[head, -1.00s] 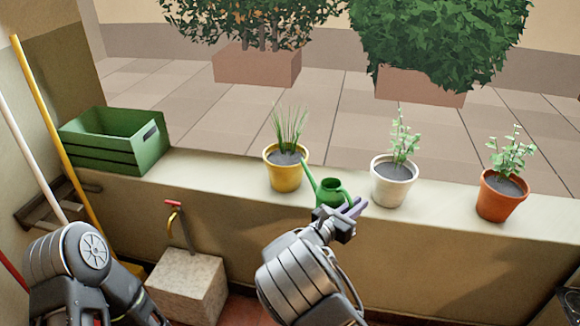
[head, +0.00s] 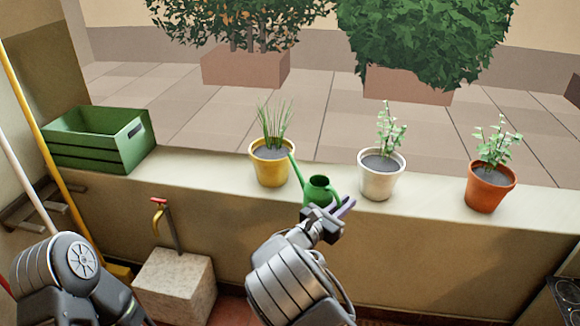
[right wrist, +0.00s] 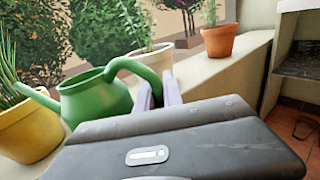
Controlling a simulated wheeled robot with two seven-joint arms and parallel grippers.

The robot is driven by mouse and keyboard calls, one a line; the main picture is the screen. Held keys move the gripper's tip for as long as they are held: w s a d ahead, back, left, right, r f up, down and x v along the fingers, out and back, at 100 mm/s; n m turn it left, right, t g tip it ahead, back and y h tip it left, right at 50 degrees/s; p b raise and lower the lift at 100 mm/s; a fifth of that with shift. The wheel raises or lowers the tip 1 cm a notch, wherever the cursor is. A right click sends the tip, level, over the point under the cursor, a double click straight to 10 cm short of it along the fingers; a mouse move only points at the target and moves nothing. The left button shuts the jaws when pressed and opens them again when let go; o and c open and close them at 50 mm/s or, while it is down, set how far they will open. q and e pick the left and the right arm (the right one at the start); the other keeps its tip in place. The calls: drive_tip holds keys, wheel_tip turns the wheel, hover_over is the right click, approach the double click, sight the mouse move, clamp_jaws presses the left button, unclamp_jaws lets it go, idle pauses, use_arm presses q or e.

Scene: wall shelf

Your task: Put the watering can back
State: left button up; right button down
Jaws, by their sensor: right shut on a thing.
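The green watering can (head: 318,189) is at the wall ledge, between the yellow pot (head: 271,168) and the white pot (head: 380,178), its spout pointing left toward the yellow pot. It looks upright; its base is hidden, so I cannot tell whether it touches the ledge. My right gripper (head: 342,207) is at the can's right side. In the right wrist view, the gripper (right wrist: 159,95) is shut on the handle of the can (right wrist: 95,98). My left arm shows at the lower left of the head view, but its gripper is not visible.
An orange pot (head: 489,190) stands farther right on the ledge (head: 425,196). A green crate (head: 98,148) sits at the left end, with bare ledge between it and the yellow pot. A stone block (head: 173,286) and leaning poles (head: 38,110) are below and left.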

drive_tip(key=s+d+r+n+t+y, duration=0.2)
drive_tip(key=s+r+t+y, duration=0.15)
drive_tip(key=r, duration=0.65)
drive_tip(key=s+a+r+n+t+y, duration=0.1)
drive_tip(key=s+a+n+t+y, duration=0.1)
drive_tip(key=s+a+n+y, duration=0.1)
drive_tip(key=s+n+y, duration=0.1)
drive_tip(key=s+y, duration=0.1)
drive_tip(key=s, duration=0.1)
drive_tip(key=shift+s+a+r, duration=0.35)
drive_tip(key=shift+s+a, duration=0.05)
drive_tip(key=shift+a+n, duration=0.1)
drive_tip(key=shift+n, duration=0.2)
